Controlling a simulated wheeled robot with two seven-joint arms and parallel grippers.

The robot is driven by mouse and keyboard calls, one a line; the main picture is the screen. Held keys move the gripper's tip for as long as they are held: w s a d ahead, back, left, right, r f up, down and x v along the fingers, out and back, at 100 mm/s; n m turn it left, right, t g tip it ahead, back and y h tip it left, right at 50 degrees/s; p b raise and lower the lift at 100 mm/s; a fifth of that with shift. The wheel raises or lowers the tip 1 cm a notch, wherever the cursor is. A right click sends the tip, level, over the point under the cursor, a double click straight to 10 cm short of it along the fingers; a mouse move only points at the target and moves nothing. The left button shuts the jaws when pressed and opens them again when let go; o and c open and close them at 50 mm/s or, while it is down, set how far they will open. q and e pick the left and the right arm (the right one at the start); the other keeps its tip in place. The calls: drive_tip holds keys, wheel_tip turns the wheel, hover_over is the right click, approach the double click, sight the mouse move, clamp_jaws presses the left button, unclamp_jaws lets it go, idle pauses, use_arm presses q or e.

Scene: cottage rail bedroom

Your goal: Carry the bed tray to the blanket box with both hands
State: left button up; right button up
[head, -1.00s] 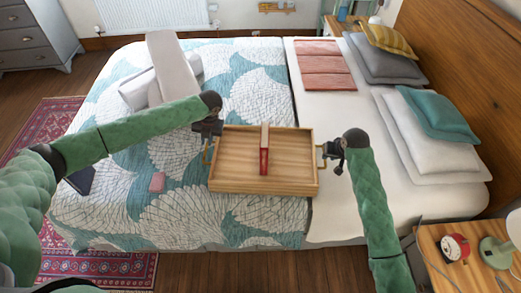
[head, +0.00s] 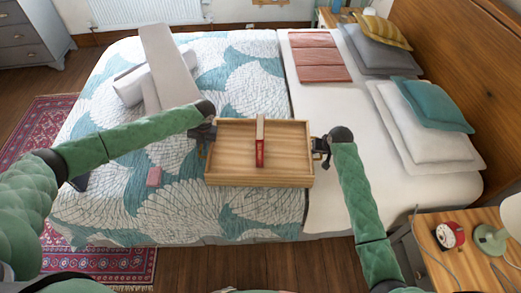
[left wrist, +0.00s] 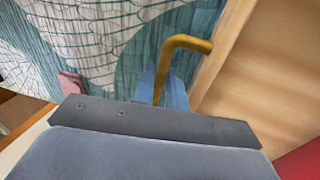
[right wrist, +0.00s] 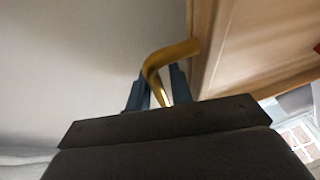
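The bed tray (head: 285,153) is a shallow wooden tray with a brass handle at each end. It is over the bed, and a book with a red spine (head: 260,150) stands in it. My left gripper (head: 205,143) is at the tray's left end, its fingers around the brass handle (left wrist: 185,45). My right gripper (head: 322,147) is at the right end, its fingers on either side of the other brass handle (right wrist: 165,60). The tray looks level. I cannot tell how high it is above the quilt. I cannot make out the blanket box.
The bed carries a teal patterned quilt (head: 220,215), a folded grey throw (head: 168,65), a pink item (head: 154,177) and pillows (head: 425,125) at the right. A bedside table (head: 445,255) holds a red clock (head: 449,235) and a lamp. Wooden floor shows in front.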

drive_tip(key=shift+w+f, duration=0.1)
drive_tip(key=shift+f, duration=0.15)
drive_tip(key=shift+c, duration=0.2)
clamp_jaws()
drive_tip(key=shift+r, duration=0.1)
idle(1.2)
